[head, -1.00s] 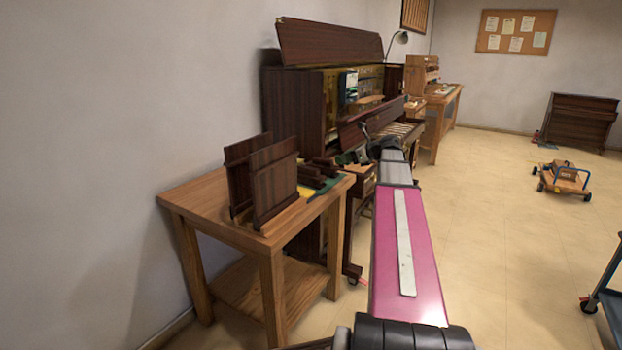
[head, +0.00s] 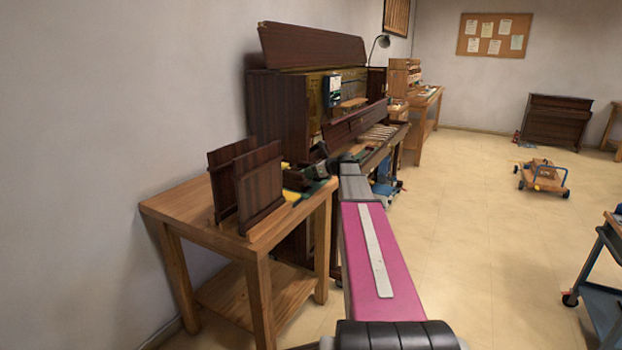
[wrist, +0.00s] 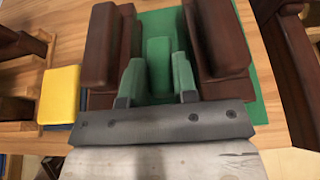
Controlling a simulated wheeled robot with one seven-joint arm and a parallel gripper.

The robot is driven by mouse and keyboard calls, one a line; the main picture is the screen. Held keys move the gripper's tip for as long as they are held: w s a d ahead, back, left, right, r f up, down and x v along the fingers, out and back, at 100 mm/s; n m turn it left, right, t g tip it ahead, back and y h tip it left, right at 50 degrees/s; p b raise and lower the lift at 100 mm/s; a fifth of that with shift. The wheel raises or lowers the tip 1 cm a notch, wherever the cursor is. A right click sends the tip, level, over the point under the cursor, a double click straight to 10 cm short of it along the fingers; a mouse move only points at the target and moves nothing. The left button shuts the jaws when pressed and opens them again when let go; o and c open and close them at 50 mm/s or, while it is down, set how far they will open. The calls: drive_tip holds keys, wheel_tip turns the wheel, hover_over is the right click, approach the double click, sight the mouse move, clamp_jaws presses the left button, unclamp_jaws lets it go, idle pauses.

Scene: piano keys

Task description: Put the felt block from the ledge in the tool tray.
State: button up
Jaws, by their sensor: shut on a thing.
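In the wrist view my gripper (wrist: 157,75) is shut on a green block (wrist: 158,58), which looks like the felt block. It is held between two green-looking fingers, over a green mat (wrist: 165,18). A dark brown wooden piece stands on each side, at left (wrist: 107,48) and right (wrist: 215,45). Whether the block touches the mat I cannot tell. In the head view my gripper (head: 320,160) is at the right end of the wooden table (head: 185,205), and the block is too small to make out. I cannot identify the tool tray for certain.
A yellow block (wrist: 59,95) lies left of my gripper. Two upright dark panels (head: 262,190) stand on the table. The opened piano (head: 278,115) is behind it. A trolley (head: 605,265) stands at far right, a small wheeled dolly (head: 543,178) farther back. Floor between is clear.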

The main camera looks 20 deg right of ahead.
drive_tip(key=shift+f, duration=1.3)
drive_tip(key=shift+f, duration=0.1)
drive_tip(key=o, duration=0.6)
